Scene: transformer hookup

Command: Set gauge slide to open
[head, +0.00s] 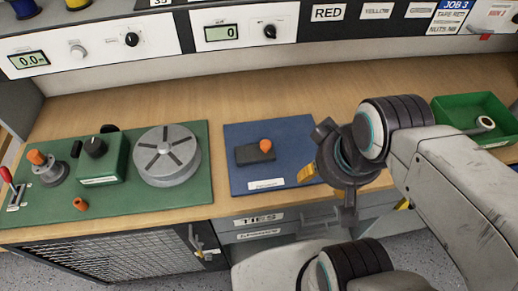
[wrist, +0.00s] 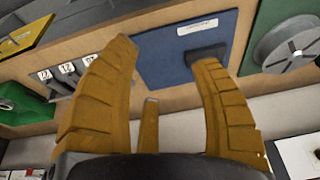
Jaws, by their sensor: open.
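A blue board (head: 290,137) lies on the wooden bench, with a dark block (head: 248,155) carrying an orange knob (head: 265,146) and a white label too small to read. This block is likely the gauge slide; its open end cannot be told. In the wrist view the blue board (wrist: 171,58) appears inverted, and the dark block (wrist: 207,51) shows just beyond the right finger's tip. My gripper (wrist: 163,55) is open and empty, apart from the block. In the head view one yellow finger (head: 308,172) shows at the board's right edge; the rest is hidden behind my wrist.
Left of it a green board (head: 120,212) holds a grey round drum (head: 167,155), a green box with a black knob (head: 98,160) and a red-tipped lever (head: 12,187). A green bin (head: 470,108) stands at the right. Drawers (head: 262,225) lie below the bench edge.

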